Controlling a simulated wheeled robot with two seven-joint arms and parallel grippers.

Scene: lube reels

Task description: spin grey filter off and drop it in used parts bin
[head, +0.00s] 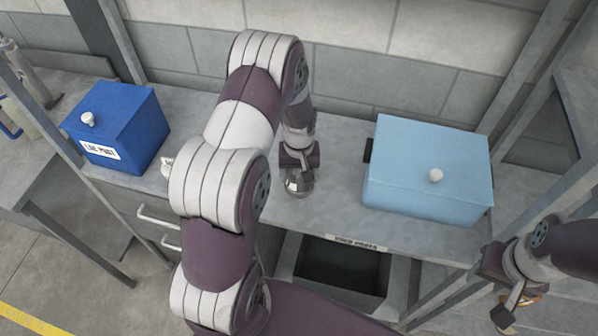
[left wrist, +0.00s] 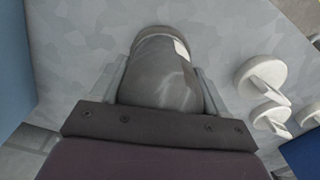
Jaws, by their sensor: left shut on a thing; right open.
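The grey filter (head: 299,184) shows as a rounded metallic cup below my left gripper (head: 299,166), above or at the grey worktop. In the left wrist view the filter (left wrist: 160,75) sits between the two fingers of my left gripper (left wrist: 162,88), which is shut on it. I cannot tell whether it touches anything else. The used parts bin (head: 342,268) is a dark, open recess below the worktop's front edge, under a small label (head: 356,244). My right gripper (head: 510,305) is open at the lower right, away from the filter and bin.
A dark blue box (head: 130,125) with a white knob stands left on the worktop (head: 325,205). A light blue box (head: 428,168) stands right. White handles (left wrist: 262,76) lie beside the filter in the wrist view. Drawers (head: 155,217) and metal posts flank the bin.

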